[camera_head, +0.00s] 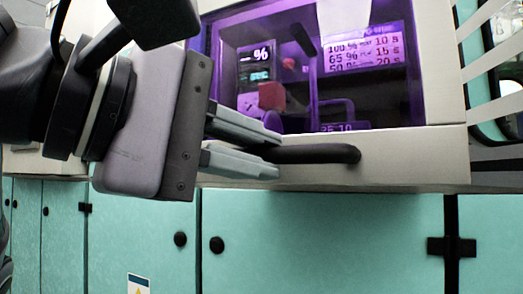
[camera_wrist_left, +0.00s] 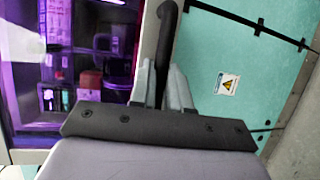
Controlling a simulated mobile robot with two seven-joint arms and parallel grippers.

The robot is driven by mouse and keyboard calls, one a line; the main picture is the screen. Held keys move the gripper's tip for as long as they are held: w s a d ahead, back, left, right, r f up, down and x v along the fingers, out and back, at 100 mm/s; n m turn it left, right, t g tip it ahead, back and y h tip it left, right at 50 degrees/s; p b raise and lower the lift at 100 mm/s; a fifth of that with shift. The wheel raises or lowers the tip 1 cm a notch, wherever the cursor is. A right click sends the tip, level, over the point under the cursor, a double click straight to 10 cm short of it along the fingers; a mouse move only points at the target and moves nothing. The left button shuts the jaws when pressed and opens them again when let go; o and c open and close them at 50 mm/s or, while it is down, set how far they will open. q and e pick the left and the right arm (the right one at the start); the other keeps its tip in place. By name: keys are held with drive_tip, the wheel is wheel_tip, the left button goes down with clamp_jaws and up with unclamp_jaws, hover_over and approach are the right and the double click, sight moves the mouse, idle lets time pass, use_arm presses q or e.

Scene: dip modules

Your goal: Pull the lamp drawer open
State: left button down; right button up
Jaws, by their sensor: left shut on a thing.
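The lamp drawer is a pale box front (camera_head: 400,172) with a purple-lit window (camera_head: 350,85). A black bar handle (camera_head: 325,153) runs along its lower front. My left gripper (camera_head: 275,157) comes in from the left, with its two grey fingers shut on the left part of the handle. In the left wrist view the handle (camera_wrist_left: 167,35) rises from between the fingertips (camera_wrist_left: 163,75), and the lit window (camera_wrist_left: 100,45) lies to its left. My right gripper is not in view.
Teal cabinet doors (camera_head: 320,240) with black knobs and hinges stand below the drawer. Inside the window are a red block (camera_head: 271,96), a small display (camera_head: 256,62) and a lit text panel (camera_head: 362,50). Pale slats (camera_head: 495,75) stand at the right.

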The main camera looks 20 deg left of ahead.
use_arm(q)
drive_tip(key=c, duration=1.1)
unclamp_jaws()
drive_tip(key=v, duration=0.7)
